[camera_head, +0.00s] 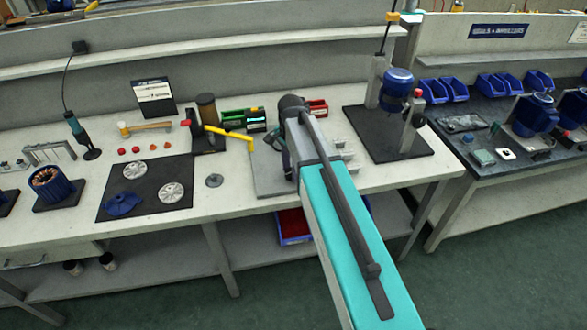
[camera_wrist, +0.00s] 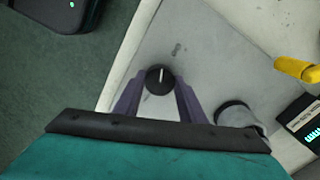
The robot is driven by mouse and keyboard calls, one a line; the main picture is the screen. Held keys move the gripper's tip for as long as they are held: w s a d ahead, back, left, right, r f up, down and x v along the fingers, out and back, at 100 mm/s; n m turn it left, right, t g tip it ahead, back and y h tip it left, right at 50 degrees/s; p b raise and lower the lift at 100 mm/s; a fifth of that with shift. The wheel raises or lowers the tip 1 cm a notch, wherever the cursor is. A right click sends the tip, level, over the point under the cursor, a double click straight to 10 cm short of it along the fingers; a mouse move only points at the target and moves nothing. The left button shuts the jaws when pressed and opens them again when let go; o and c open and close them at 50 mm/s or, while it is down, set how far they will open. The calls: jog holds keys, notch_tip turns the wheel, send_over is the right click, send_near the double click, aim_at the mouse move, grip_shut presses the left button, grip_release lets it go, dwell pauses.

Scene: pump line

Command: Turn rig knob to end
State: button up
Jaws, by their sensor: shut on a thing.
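The rig knob (camera_wrist: 160,78) is a small round black knob with a white pointer line, seen in the wrist view on a light grey plate (camera_wrist: 215,65). The pointer runs nearly straight up and down in that view. My gripper (camera_wrist: 160,88) has its two purple fingers on either side of the knob and is shut on it. In the head view my arm reaches over the bench to the grey plate (camera_head: 268,172). The knob and my fingertips are hidden behind my arm there.
A yellow handle (camera_wrist: 297,69) and a grey cylindrical part (camera_wrist: 238,117) are close by on the right in the wrist view. In the head view, a motor rig (camera_head: 398,85) stands on a dark base to the right. A black mat (camera_head: 148,188) with metal discs lies left.

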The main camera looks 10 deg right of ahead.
jog(key=m, duration=0.4)
jog(key=shift+w+d+r, duration=0.1)
jog(key=shift+w+d, duration=0.05)
jog(key=shift+d, duration=0.05)
dwell(0.5)
jog(key=o, duration=1)
jog(key=shift+o, duration=0.2)
jog(key=shift+a+r, duration=0.1)
notch_tip(320, 180, up, 14)
jog(key=b, duration=0.2)
jog(key=shift+f+b, duration=0.25)
jog(key=shift+b, duration=0.05)
jog(key=shift+s, duration=0.2)
